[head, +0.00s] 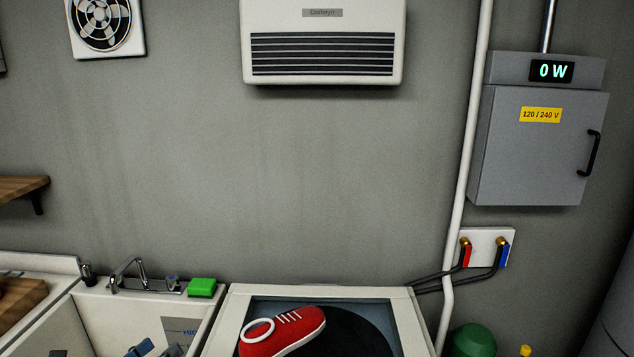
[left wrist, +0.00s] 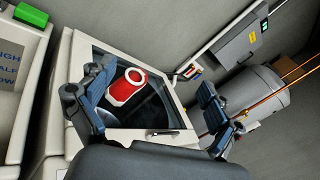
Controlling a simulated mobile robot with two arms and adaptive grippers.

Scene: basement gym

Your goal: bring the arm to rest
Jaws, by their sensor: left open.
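My left gripper (head: 156,350) shows only in part at the bottom left of the head view, in front of the sink. In the left wrist view the left gripper (left wrist: 155,80) has its two dark blue fingers spread wide apart, with nothing held between them. A red shoe with a white sole and laces (head: 283,332) lies on the dark glass top of a white washer (head: 233,318). In the left wrist view the shoe (left wrist: 127,88) appears between the fingers, apart from them and further off. My right gripper is not in view.
A sink with a tap (head: 130,274) and a green sponge (head: 202,287) stand left of the washer. A wooden shelf (head: 22,187) juts out at the left. A pipe (head: 470,120) and a grey electrical box (head: 535,150) are on the right wall.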

